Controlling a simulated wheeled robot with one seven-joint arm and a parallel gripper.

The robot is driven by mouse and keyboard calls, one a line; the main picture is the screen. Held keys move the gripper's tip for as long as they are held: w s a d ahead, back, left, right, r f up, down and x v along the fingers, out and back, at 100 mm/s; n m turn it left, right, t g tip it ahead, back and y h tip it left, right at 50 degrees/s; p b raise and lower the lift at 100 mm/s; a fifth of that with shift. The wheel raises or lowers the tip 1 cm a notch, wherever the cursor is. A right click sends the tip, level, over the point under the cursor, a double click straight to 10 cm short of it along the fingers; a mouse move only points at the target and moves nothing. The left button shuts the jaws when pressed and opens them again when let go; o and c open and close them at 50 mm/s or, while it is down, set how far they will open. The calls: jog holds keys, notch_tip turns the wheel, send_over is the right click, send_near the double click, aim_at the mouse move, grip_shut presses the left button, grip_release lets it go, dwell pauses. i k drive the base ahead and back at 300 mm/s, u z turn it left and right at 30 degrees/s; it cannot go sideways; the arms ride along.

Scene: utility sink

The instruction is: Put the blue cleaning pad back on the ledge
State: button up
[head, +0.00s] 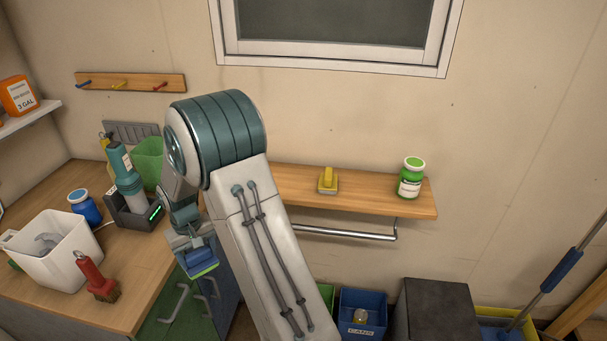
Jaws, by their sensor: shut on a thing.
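The blue cleaning pad (202,263), with a green edge along its bottom, hangs in my gripper (191,241). My gripper points down and is shut on the pad, which is in the air by the right edge of the wooden counter. The wooden ledge (385,197) is fixed to the wall to the right of my gripper and behind my arm. Its left part is hidden by my arm.
The counter (150,260) holds a white bin (62,255), a red-handled brush (97,280), a blue jar (85,207) and a teal device in a dark dock (135,205). A metal rail (345,234) runs under the ledge. Bare ledge shows between scrubber and bottle.

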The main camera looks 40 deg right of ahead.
aim_at(290, 181)
jog(key=z, duration=0.9)
